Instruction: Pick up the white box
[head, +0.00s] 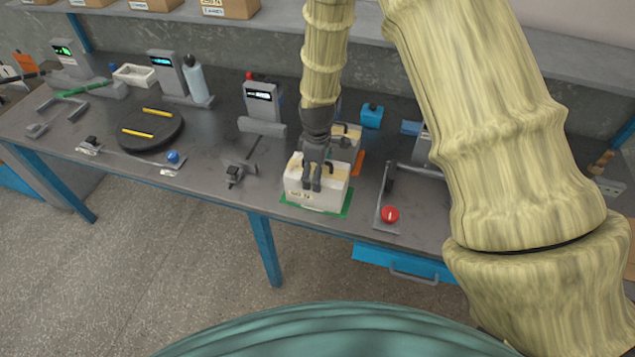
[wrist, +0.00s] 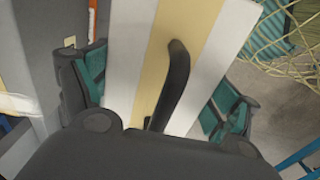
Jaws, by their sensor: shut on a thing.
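The white box (head: 328,195) stands near the front edge of the grey workbench, on a green mat (head: 346,208). It has a tan band on top and a dark curved handle. My gripper (head: 313,186) points down onto the box from above. In the wrist view the box top (wrist: 212,50) fills the middle, with the black handle (wrist: 175,80) along it. The teal-padded fingers of my gripper (wrist: 160,100) lie on either side of the box, shut on it. I cannot tell whether the box is clear of the mat.
A second box with a tan top (head: 346,131) stands just behind. A red ball-shaped knob (head: 390,214) on a plate is to the right. A small dark clamp (head: 236,174) is to the left. A black round tray (head: 150,131) holds yellow sticks farther left.

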